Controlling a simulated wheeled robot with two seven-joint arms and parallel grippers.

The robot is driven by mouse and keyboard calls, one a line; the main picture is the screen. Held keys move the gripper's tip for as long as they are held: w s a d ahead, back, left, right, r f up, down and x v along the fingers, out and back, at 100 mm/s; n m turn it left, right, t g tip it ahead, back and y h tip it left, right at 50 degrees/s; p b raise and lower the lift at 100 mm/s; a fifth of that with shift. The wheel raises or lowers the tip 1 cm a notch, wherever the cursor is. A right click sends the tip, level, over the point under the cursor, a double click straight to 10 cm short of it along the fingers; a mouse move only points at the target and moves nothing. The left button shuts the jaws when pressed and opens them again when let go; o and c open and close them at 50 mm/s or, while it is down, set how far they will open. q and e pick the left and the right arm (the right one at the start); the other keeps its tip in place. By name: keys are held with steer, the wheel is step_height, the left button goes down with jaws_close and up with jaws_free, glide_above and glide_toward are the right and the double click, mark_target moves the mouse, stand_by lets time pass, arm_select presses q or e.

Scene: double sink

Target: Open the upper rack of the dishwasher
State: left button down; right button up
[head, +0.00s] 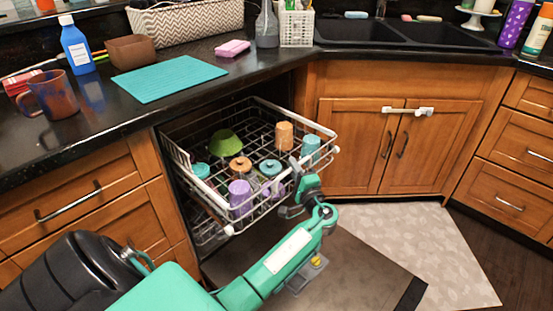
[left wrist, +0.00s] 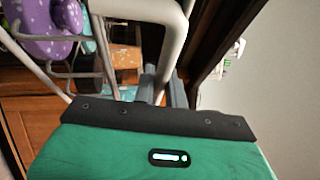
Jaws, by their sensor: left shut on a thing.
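The upper rack (head: 264,104) of the dishwasher is a white wire rack, pulled out over the open door (head: 370,262). It holds a green bowl (head: 226,142), an orange cup (head: 284,135), a purple cup (head: 240,196) and several other cups and lids. My left gripper (head: 296,194) is at the rack's front rim, shut on it. In the left wrist view, the gripper's grey fingers (left wrist: 164,86) are around the white bar (left wrist: 176,45) of the rack. The exact contact is partly hidden by the gripper body. My right gripper is not in view.
A lower rack (head: 207,229) shows partly below the upper one. Wooden cabinets (head: 398,140) stand on both sides. The black counter above holds a teal mat (head: 168,78), a mug (head: 52,96) and a blue bottle (head: 76,47). A pale floor mat (head: 430,240) lies at the right.

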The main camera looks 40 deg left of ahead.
arm_select(q)
steer(key=s+d+b, duration=0.1)
steer(key=d, duration=1.1)
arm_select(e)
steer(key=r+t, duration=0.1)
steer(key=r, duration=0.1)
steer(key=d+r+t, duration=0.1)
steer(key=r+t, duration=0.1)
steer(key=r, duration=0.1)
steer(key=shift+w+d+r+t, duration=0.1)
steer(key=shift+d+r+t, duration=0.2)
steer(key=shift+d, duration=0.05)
arm_select(q)
steer(key=c, duration=1.5)
jaws_free()
steer(key=shift+o, duration=0.2)
